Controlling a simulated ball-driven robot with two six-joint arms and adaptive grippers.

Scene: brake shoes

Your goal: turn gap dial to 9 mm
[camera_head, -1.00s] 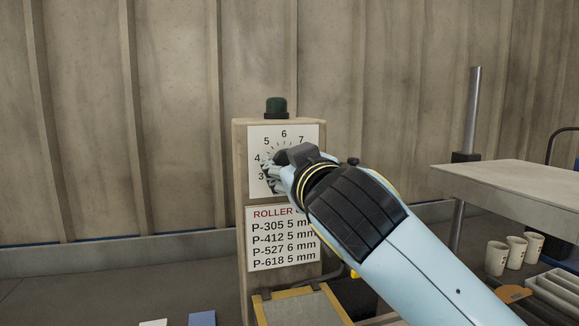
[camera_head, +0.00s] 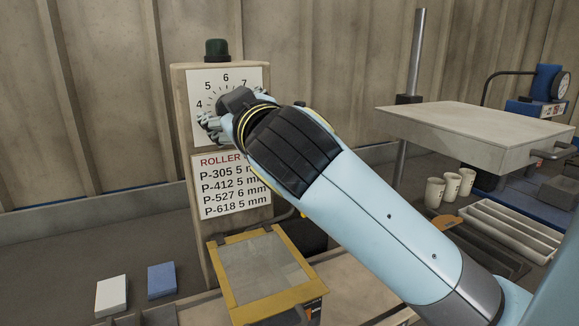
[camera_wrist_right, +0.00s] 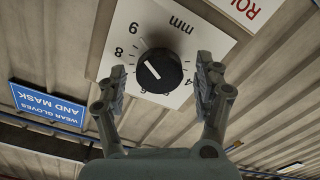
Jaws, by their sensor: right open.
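The gap dial's white plate (camera_head: 252,78) is on the upper front of a beige post (camera_head: 183,110). Its black knob (camera_wrist_right: 160,72) is hidden by my right gripper in the head view. In the wrist view the plate appears upside down, and the knob's white mark points to the upper left, toward the 8 and 9 side; the exact reading is unclear. My right gripper (camera_head: 212,124) is at the dial. In the wrist view the open right gripper (camera_wrist_right: 161,75) has one finger on each side of the knob, with no clear contact. My left gripper is out of view.
A roller gap chart (camera_head: 232,186) is below the dial, partly covered by my right arm. A dark green lamp (camera_head: 216,49) tops the post. A yellow-framed box (camera_head: 225,285) stands below. A raised plate (camera_head: 470,128), cups (camera_head: 434,191) and a tray (camera_head: 515,243) are at right.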

